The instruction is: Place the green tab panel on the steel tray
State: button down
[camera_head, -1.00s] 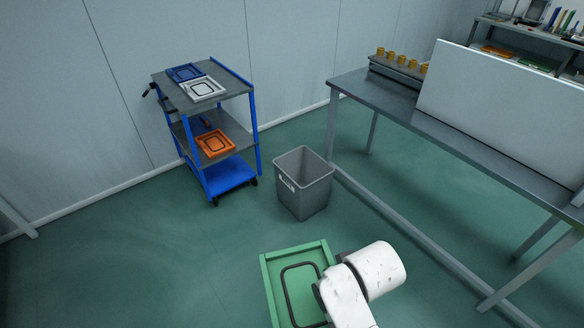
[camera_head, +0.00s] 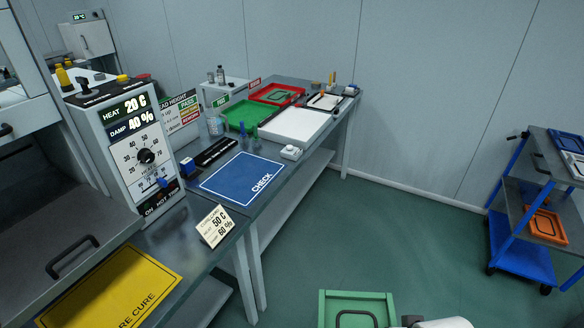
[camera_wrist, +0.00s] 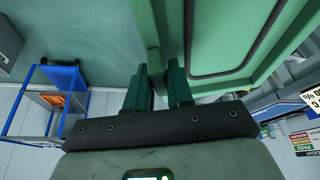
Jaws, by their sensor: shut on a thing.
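The green panel (camera_head: 331,306), with a raised rim and a black loop seal, is at the bottom of the head view, partly cut off. It fills the top of the wrist view (camera_wrist: 228,22). My gripper (camera_wrist: 165,72) is shut on the panel's edge, with the dark green fingers on either side of it. In the head view only a bit of my white arm shows beside the panel; the fingers are hidden. The panel is held in front of me, apart from the bench. I cannot tell which thing in view is the steel tray.
A bench holds a blue CHECK mat (camera_head: 240,178), a green tray (camera_head: 243,113), a red tray (camera_head: 278,93) and a white slab (camera_head: 294,125). A HEAT/DAMP control box (camera_head: 130,150) and a yellow CURE mat (camera_head: 112,290) are at left. A blue trolley (camera_head: 520,262) is at right. The floor between is clear.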

aim_at(49, 232)
jog(key=u, duration=1.75)
